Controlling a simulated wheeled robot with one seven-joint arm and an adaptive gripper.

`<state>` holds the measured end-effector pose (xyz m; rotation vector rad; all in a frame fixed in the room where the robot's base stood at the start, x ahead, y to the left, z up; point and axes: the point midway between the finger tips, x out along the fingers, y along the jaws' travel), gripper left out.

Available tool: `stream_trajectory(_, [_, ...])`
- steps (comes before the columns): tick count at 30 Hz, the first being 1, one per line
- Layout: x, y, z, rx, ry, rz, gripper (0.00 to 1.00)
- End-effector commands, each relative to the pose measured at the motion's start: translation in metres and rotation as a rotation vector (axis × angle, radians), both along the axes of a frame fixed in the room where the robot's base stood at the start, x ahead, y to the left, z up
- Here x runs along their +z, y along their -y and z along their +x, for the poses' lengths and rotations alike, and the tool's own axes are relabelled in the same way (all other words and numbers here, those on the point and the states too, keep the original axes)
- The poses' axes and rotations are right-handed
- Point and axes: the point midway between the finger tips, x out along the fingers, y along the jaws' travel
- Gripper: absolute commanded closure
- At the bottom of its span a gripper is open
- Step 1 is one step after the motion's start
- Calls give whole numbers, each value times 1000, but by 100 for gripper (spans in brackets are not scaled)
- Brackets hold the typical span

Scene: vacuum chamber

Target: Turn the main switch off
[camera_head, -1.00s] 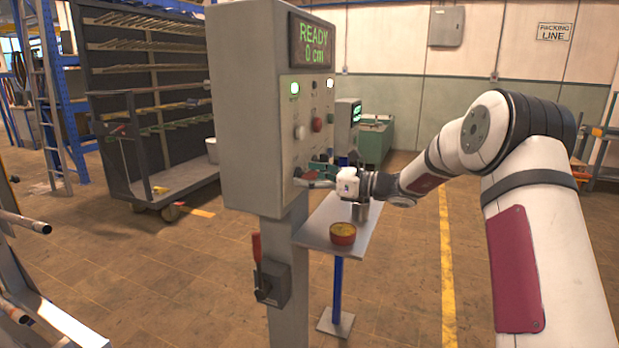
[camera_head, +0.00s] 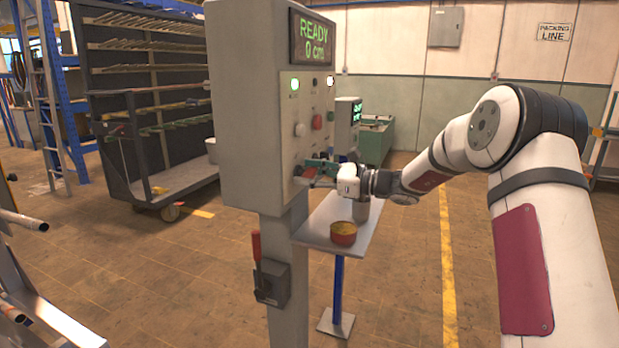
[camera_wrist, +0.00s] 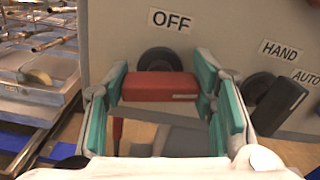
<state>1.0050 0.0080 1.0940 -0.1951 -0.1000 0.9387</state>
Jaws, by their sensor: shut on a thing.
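The main switch (camera_wrist: 160,87) is a red bar handle on a round black base, below an OFF label (camera_wrist: 171,20) on the grey panel. In the wrist view the bar lies level. My gripper (camera_wrist: 163,98) has its green-padded fingers at both ends of the bar and is shut on it. In the head view my gripper (camera_head: 322,171) is at the lower part of the control cabinet's face (camera_head: 250,110). The switch is mostly hidden there by the fingers.
A black selector (camera_wrist: 280,103) marked HAND and AUTO sits close to the right finger. The cabinet display (camera_head: 313,40) reads READY 0 cm. Below my gripper, a small shelf (camera_head: 325,225) holds a red round tin (camera_head: 343,233). A red lever (camera_head: 257,248) is on the post.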

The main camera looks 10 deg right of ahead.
Motion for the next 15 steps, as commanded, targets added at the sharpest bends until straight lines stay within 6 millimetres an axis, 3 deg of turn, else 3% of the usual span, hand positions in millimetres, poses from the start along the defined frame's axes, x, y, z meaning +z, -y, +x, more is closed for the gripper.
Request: stream_trajectory(15, [-5,0,0,0,394,-288,77])
